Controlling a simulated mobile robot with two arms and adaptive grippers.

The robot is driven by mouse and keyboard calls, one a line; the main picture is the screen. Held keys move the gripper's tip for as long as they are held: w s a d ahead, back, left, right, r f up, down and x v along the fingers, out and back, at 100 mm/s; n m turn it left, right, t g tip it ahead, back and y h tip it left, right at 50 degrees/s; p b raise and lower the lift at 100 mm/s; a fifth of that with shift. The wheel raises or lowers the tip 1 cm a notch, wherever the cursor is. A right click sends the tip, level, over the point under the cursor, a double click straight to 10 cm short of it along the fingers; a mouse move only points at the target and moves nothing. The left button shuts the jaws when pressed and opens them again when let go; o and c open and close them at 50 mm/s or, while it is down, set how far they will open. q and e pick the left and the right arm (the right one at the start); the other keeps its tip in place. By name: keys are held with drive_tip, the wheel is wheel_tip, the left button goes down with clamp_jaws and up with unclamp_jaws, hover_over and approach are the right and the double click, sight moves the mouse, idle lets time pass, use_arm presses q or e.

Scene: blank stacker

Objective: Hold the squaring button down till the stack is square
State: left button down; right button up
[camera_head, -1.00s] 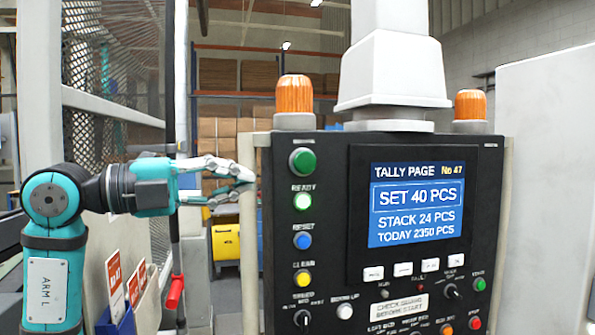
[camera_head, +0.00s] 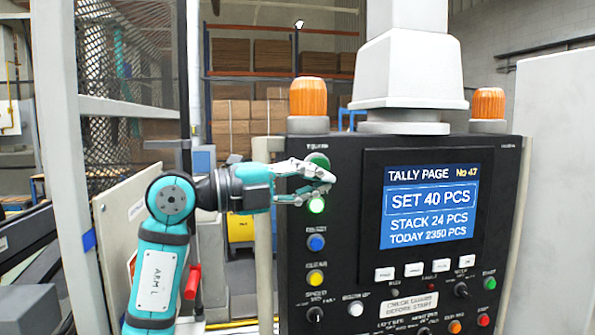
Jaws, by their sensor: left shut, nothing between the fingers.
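The black control panel (camera_head: 345,260) has a column of buttons on its left side. A large green button (camera_head: 318,160) is at the top, partly covered by my left gripper (camera_head: 333,180). Its label is too blurred to read, so I cannot confirm it as the squaring button. No stack of blanks is in view. My right gripper is not in view.
A screen (camera_head: 430,207) reads SET 40 PCS, STACK 24 PCS, TODAY 2350 PCS. A blue button (camera_head: 316,242) and yellow button (camera_head: 315,277) sit lower in the column. Orange beacons (camera_head: 308,97) top the panel. A pale post (camera_head: 264,270) stands at its left edge.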

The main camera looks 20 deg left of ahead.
use_arm(q)
drive_tip(key=shift+w+a, duration=0.65)
drive_tip(key=shift+w, duration=0.25)
drive_tip(key=shift+d, duration=0.1)
drive_tip(key=shift+p, duration=0.3)
